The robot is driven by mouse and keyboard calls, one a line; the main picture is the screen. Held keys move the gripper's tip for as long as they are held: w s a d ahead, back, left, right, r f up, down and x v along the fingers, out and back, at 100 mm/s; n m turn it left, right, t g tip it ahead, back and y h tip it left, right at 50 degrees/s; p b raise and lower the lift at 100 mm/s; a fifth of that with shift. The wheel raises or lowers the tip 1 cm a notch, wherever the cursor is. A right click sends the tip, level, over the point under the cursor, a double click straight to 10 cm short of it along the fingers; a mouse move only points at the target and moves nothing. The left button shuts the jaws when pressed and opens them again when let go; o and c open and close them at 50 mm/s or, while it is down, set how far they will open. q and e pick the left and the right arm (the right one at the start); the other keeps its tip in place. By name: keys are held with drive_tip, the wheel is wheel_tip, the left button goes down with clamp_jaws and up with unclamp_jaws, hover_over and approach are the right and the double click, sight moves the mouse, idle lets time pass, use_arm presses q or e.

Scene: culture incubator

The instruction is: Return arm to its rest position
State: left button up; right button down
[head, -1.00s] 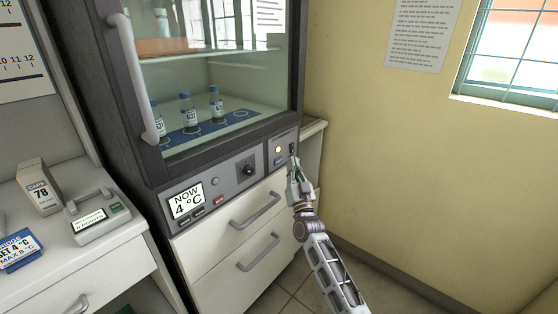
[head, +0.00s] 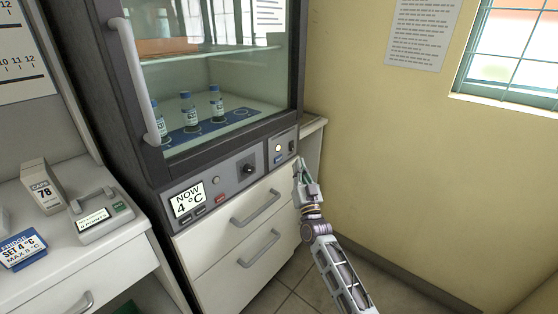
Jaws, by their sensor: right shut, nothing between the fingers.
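My right gripper (head: 298,164) is shut and empty. It stands just right of and below the right end of the control panel (head: 227,183), apart from it as far as I can tell. A dark switch (head: 292,146) and a lit round light (head: 278,148) show on that end of the panel. The fridge (head: 200,90) has its glass door shut, with several bottles (head: 188,110) inside. Its display (head: 187,201) reads "NOW 4 °C". My left gripper is not in view.
White drawers (head: 240,240) with grey handles lie below the panel. On the left counter (head: 110,255) stand a "CAMS 78" box (head: 42,187), a grey device with a handle (head: 100,215) and a blue fridge card (head: 22,249).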

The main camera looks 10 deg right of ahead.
drive_tip(key=shift+r, duration=0.1)
wheel_tip(320, 180, up, 9)
drive_tip(key=p, duration=0.9)
drive_tip(key=shift+r+p, duration=0.45)
drive_tip(key=shift+p, duration=0.1)
drive_tip(key=shift+f, duration=0.1)
